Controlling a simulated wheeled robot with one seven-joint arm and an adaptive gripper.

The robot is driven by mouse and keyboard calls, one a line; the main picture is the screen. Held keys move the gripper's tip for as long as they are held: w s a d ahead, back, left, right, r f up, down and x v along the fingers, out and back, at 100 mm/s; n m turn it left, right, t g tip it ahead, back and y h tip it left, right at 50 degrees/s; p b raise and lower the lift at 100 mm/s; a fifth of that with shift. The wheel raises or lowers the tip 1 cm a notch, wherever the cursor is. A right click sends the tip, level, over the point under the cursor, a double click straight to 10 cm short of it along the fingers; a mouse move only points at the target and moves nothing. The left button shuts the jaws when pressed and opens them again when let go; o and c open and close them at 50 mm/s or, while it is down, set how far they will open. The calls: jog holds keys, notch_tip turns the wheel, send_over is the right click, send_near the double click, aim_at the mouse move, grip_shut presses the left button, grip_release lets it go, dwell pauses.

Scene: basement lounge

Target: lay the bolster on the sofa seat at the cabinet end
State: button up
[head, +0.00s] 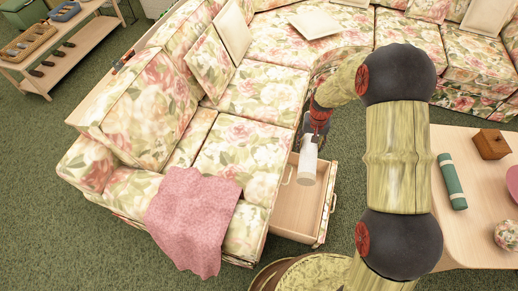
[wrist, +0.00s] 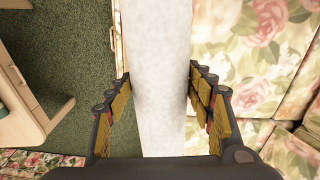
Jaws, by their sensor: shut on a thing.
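A white cylinder, which looks like the bolster (head: 307,160), hangs from my gripper (head: 315,132) over an open drawer (head: 298,205) beside the sofa's near section. In the wrist view the bolster (wrist: 158,50) runs lengthwise between the two fingers of my gripper (wrist: 158,88), which are closed on its sides. The floral sofa (head: 232,148) is L-shaped, and its seat lies left of and behind the bolster. In the wrist view floral cushions (wrist: 235,50) lie to the right. I cannot tell for certain which piece is the cabinet.
A pink blanket (head: 192,215) drapes over the sofa's near end. Pale cushions (head: 232,30) lean on the sofa or lie on it. A coffee table (head: 470,225) at right holds a green roll (head: 452,182) and a wooden box (head: 491,144). A shelf unit (head: 85,45) stands at far left.

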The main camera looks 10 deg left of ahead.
jog(key=w+a+f+m+p, duration=0.1)
jog(key=w+a+f, duration=0.1)
jog(key=a+f, duration=0.75)
jog(key=w+a+f, duration=0.2)
jog(key=a+f, duration=0.5)
jog(key=a, duration=0.6)
jog(key=shift+s+f+b, duration=0.15)
jog(key=shift+f+b, duration=2.15)
jog(key=shift+f, duration=2.85)
jog(key=o, duration=1.4)
jog(key=shift+o, duration=0.3)
notch_tip(320, 180, up, 12)
